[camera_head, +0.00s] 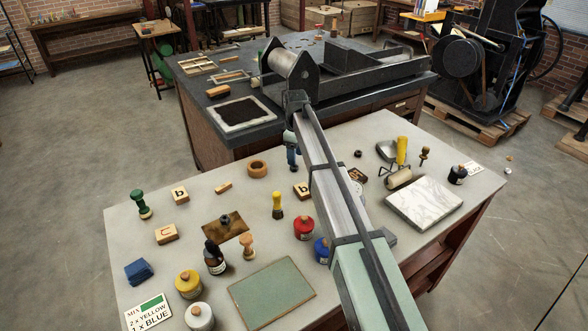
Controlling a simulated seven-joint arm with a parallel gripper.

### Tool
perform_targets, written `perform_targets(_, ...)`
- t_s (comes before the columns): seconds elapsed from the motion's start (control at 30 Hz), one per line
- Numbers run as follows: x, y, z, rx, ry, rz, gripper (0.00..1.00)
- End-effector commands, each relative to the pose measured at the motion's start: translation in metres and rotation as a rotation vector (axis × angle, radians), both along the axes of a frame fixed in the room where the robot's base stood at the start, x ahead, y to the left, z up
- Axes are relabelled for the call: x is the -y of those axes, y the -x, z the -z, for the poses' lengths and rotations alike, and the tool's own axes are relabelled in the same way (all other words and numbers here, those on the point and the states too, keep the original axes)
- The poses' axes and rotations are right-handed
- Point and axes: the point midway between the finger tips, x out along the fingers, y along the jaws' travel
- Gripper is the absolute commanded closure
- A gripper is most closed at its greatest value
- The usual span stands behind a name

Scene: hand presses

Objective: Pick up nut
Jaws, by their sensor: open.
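A small dark round piece (357,153) on the pale table, right of my arm, looks most like the nut, but it is too small to be sure. My arm reaches up from the bottom right across the table. My gripper (293,166) hangs below the arm's far end, near the table's back edge. It is open and left of the small dark piece. It appears apart from anything around it. Its fingers are small in this view, and the arm hides part of the table.
A wooden ring (258,168) and a yellow-handled brush (277,205) stand left of my arm. A brayer (398,179), a yellow-handled tool (402,151) and a marble slab (424,203) are on the right. A dark press table (215,135) stands behind.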

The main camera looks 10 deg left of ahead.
Motion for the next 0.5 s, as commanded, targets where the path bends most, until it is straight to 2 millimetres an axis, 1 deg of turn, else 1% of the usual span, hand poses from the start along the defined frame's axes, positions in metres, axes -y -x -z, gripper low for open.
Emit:
perform_targets(0.3, -0.002, 0.0, 0.04, -0.001, 0.001, 0.0, 0.41)
perform_targets(0.4, -0.002, 0.0, 0.046, -0.001, 0.001, 0.0, 0.41)
perform_targets(0.5, -0.002, 0.0, 0.047, 0.0, 0.0, 0.0, 0.41)
